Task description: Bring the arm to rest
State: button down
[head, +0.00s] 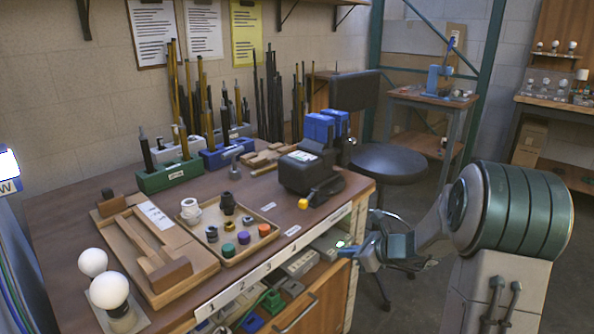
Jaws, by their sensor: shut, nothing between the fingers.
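My arm reaches in from the right, and my gripper (350,250) is off the front right corner of the workbench (330,208). It is shut and empty, in front of the bench's side and shelves. Its fingers are small in the picture. No lamp part touches it. A wooden tray (262,243) on the bench holds small coloured caps, dark and metal parts and a white socket piece (190,211). Two white bulbs (109,290) stand at the near left of the bench.
A wooden fixture (165,262) lies left of the tray. A black device (308,173) with a yellow knob stands near the bench's right edge. Racks of rods (168,178) line the back. A dark stool (385,163) stands behind my arm. Floor shows between bench and arm.

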jog(key=s+a+r+n+g+h+p, duration=0.1)
jog(key=s+a+r+n+g+p, duration=0.1)
jog(key=s+a+r+n+p, duration=0.35)
jog(key=s+a+r+n+g+h+p, duration=0.1)
jog(key=s+a+r+n+g+p, duration=0.2)
jog(key=s+r+n, duration=0.55)
jog(key=s+d+r+n+h+p, duration=0.2)
jog(key=s+r+n+h+p, duration=0.1)
jog(key=s+r+n+p, duration=0.3)
jog(key=s+d+r+n+h+p, duration=0.3)
jog(key=s+r+n+p, duration=0.2)
jog(key=s+r, duration=0.3)
jog(key=shift+s+r+n+p, duration=0.4)
jog(key=shift+s+p, duration=0.15)
jog(key=shift+s, duration=0.15)
